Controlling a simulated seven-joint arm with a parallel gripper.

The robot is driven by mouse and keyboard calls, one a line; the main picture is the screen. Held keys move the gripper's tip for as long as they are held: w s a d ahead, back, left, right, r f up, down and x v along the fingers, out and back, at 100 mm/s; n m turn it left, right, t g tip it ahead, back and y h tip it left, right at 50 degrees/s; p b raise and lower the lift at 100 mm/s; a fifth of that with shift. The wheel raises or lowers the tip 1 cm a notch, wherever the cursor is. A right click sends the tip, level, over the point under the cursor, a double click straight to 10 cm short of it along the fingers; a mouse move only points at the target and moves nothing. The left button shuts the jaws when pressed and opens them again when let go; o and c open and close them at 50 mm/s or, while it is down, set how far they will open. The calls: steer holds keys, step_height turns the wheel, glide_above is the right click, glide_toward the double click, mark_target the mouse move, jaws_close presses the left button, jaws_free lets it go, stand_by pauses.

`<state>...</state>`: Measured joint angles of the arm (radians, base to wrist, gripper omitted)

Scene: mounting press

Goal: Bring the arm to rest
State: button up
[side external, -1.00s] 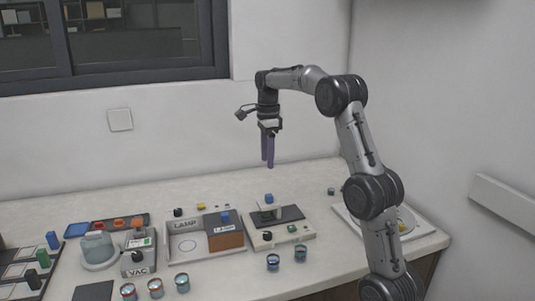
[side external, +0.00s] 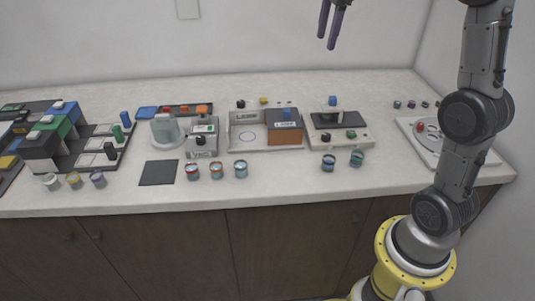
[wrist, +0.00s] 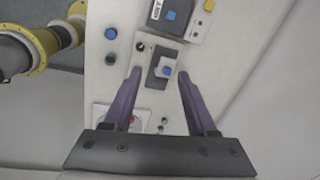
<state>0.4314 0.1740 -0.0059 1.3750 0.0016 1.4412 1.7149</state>
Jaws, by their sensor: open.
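My gripper (side external: 327,40) is at the top edge of the side external view, high above the back of the bench, fingers hanging down. Its purple fingers are apart with nothing between them; the upper part is cut off. In the wrist view my gripper (wrist: 159,71) also shows open and empty. Well below it is the press (side external: 365,139), with a dark plate, a blue block (side external: 333,100) and knobs. The press also shows between the fingers in the wrist view (wrist: 151,83).
The lamp unit (side external: 236,143) and VAC unit (side external: 201,153) stand left of the press. Several small jars, including a teal one (side external: 356,158), line the front. A white plate with a round dish (side external: 410,126) lies at right. The air around my gripper looks clear.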

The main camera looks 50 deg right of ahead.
steer(key=s+a+n+t, duration=0.3)
steer(key=s+a+n, duration=0.6)
steer(key=s+a, duration=0.4)
steer(key=s+a+f+n, duration=0.2)
steer(key=s+f+n, duration=0.2)
steer(key=n, duration=0.3)
steer(key=s+a+f+n+t, duration=0.1)
steer(key=s+a+f+n, duration=0.1)
steer(key=s+f+n, duration=0.2)
steer(key=shift+s+a+f+n+y, duration=0.15)
steer(key=shift+f+n+y, duration=0.25)
steer(key=shift+f+n, duration=1.45)
steer(key=shift+r+n, duration=0.45)
steer(key=shift+r, duration=0.1)
